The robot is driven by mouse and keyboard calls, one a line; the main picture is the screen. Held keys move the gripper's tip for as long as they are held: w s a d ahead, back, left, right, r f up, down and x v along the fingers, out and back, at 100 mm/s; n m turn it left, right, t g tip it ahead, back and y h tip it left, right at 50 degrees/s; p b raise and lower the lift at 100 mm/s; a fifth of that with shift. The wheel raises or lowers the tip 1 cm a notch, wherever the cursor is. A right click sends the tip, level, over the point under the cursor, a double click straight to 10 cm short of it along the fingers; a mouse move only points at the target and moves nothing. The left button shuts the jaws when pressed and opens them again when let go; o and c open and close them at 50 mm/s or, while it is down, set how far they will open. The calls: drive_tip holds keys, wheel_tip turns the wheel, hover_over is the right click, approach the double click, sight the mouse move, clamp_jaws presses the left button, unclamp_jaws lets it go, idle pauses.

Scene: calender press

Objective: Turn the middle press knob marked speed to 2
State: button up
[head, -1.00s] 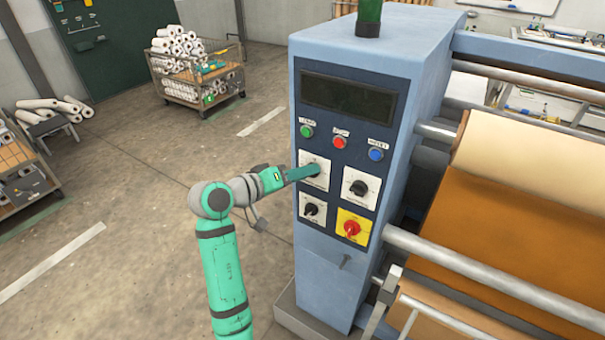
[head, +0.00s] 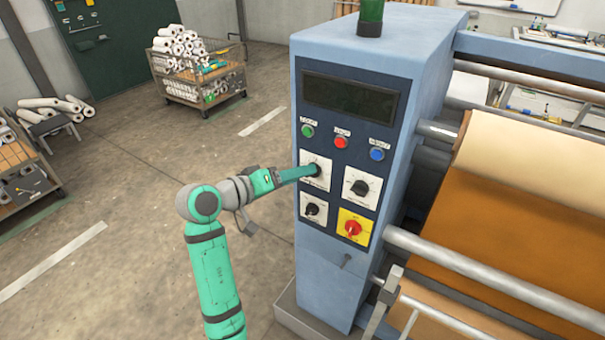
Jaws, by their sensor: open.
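The press's control panel (head: 332,200) carries several dial plates on its blue-grey front. My gripper (head: 313,171) reaches in from the left to the upper-left white dial plate (head: 320,157). Its fingertips are at that dial's dark knob, which they partly hide. The jaws are open; whether they touch the knob is too small to tell. A black knob (head: 360,188) sits on the upper-right white plate. Another black knob (head: 312,209) sits on the small lower-left plate. The dial labels are too small to read, so I cannot tell which is marked speed.
A red switch (head: 352,228) on a yellow plate is at the lower right. Green (head: 308,131), red (head: 341,142) and blue (head: 377,154) buttons sit under the dark display (head: 349,97). Rollers with brown sheet (head: 500,215) lie right.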

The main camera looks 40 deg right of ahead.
drive_tip(key=v, duration=0.8)
drive_tip(key=shift+s+r, duration=0.1)
drive_tip(key=s+a+f+n+t+y, duration=0.1)
drive_tip(key=a+f+n+t, duration=0.2)
drive_tip(key=f, duration=0.5)
drive_tip(key=a+f+n+t+y, duration=0.2)
drive_tip(key=f+n+t, duration=0.1)
drive_tip(key=f, duration=0.5)
drive_tip(key=s+a+f+n+t+y, duration=0.1)
drive_tip(key=a+f+n+t, duration=0.25)
drive_tip(key=f, duration=0.55)
drive_tip(key=s+a+f+n+t+y, duration=0.25)
drive_tip(key=s+a+f+y, duration=0.35)
drive_tip(key=s+a+f, duration=0.4)
drive_tip(key=s+a+r+m+y, duration=0.1)
drive_tip(key=s+a+r, duration=0.1)
drive_tip(key=s, duration=0.6)
drive_tip(key=s+a+r+m+t+y, duration=0.1)
drive_tip(key=s+a+r+m+y, duration=0.1)
drive_tip(key=s, duration=0.6)
drive_tip(key=s+a+r+m+y, duration=0.1)
drive_tip(key=s+a+r, duration=0.2)
drive_tip(key=s, duration=0.6)
drive_tip(key=shift+a+r+m+t+y, duration=0.3)
drive_tip(key=shift+a+m+t+y, duration=0.05)
drive_tip(key=shift+m+t+y, duration=0.05)
